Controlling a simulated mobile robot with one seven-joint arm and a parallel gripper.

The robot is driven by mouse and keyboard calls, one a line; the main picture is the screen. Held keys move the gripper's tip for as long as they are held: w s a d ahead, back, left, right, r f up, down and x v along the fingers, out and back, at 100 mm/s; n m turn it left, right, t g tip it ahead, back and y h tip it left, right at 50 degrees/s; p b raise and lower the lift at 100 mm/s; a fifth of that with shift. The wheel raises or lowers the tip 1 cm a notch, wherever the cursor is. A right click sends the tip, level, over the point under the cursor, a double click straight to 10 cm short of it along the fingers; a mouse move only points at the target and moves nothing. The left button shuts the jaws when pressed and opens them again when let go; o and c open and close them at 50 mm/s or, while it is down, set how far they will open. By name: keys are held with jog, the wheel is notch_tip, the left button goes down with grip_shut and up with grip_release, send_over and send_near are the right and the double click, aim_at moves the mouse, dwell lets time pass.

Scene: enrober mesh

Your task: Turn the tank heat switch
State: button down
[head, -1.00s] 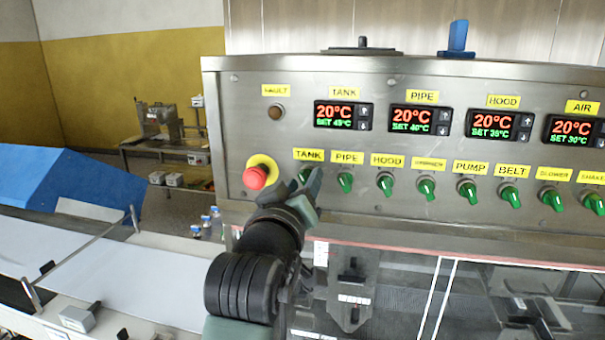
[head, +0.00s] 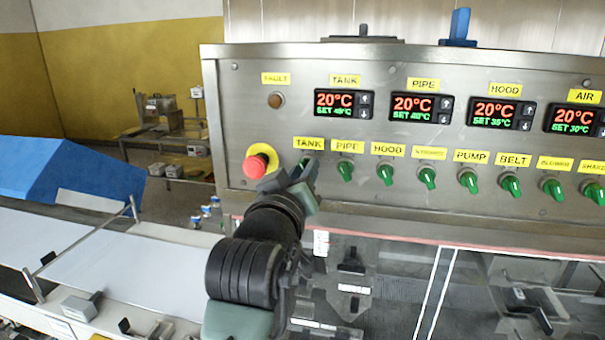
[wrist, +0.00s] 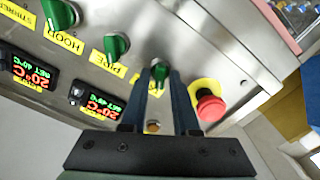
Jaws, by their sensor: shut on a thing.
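The tank heat switch is a green rotary knob (wrist: 160,72) below the yellow TANK label (head: 309,144) on the steel control panel. In the wrist view my gripper (wrist: 160,88) has one dark finger on each side of this knob, shut on it. In the head view my gripper (head: 296,178) reaches up to the panel from below, rolled at a slant, and its fingers hide most of the knob. The TANK display (head: 343,104) reads 20°C in red, with a green set value below.
A red emergency stop button (head: 256,166) on a yellow ring sits close left of my gripper. The green PIPE knob (head: 345,171) is close on the right, with several like knobs further along. A glass-like cover (head: 400,270) lies below the panel.

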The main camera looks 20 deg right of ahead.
jog(key=shift+f, duration=0.15)
jog(key=m+b, duration=0.9)
jog(key=m, duration=0.2)
jog(key=shift+b, duration=0.35)
jog(key=shift+m, duration=0.4)
jog(key=c, duration=0.9)
grip_release()
jog(key=shift+s, duration=0.1)
